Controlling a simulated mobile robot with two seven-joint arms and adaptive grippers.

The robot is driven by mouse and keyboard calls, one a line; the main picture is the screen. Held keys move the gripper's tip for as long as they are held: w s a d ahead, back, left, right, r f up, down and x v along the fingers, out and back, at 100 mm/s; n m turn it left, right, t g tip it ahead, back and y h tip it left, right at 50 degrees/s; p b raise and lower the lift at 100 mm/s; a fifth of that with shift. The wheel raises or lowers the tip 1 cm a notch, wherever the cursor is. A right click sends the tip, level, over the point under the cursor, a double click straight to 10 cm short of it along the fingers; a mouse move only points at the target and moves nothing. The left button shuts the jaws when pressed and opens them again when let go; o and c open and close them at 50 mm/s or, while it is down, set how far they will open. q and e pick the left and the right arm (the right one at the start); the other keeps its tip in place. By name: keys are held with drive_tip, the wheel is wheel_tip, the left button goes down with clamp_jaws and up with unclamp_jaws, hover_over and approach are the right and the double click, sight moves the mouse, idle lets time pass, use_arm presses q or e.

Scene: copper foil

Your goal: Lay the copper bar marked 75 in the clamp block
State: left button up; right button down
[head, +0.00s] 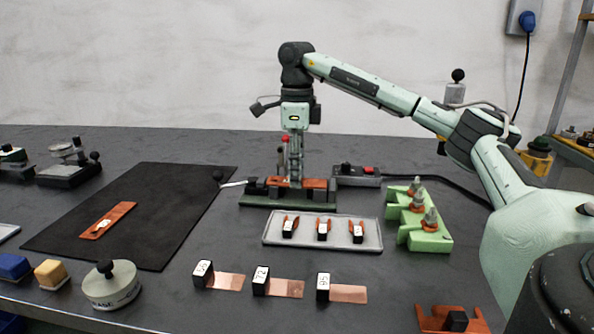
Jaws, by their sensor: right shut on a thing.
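The clamp block (262,201) is a long dark green base with black parts on top and a red-knobbed lever, at the middle of the bench. My right gripper (295,180) points straight down over it and is shut on a copper bar (316,184). The bar lies level at the top of the block, partly hidden by the fingers; I cannot tell whether it rests fully there, and its mark is not readable. Another copper bar (122,212) with a white label, too small to read, lies on the black mat (160,210). My left gripper is not in view.
A grey tray (270,239) with three labelled copper clips stands in front of the block. A green stand (432,241) is to its right. Three labelled black blocks with copper strips (286,288) line the front. A round weight (111,287) stands front left.

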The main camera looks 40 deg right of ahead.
drive_tip(key=c, duration=1.4)
unclamp_jaws()
drive_tip(key=shift+o, duration=0.2)
drive_tip(key=shift+r, duration=0.15)
drive_tip(key=shift+r, duration=1.35)
drive_tip(key=o, duration=0.5)
drive_tip(key=shift+o, duration=0.2)
drive_tip(key=shift+r, duration=1.95)
drive_tip(key=shift+f, duration=2.8)
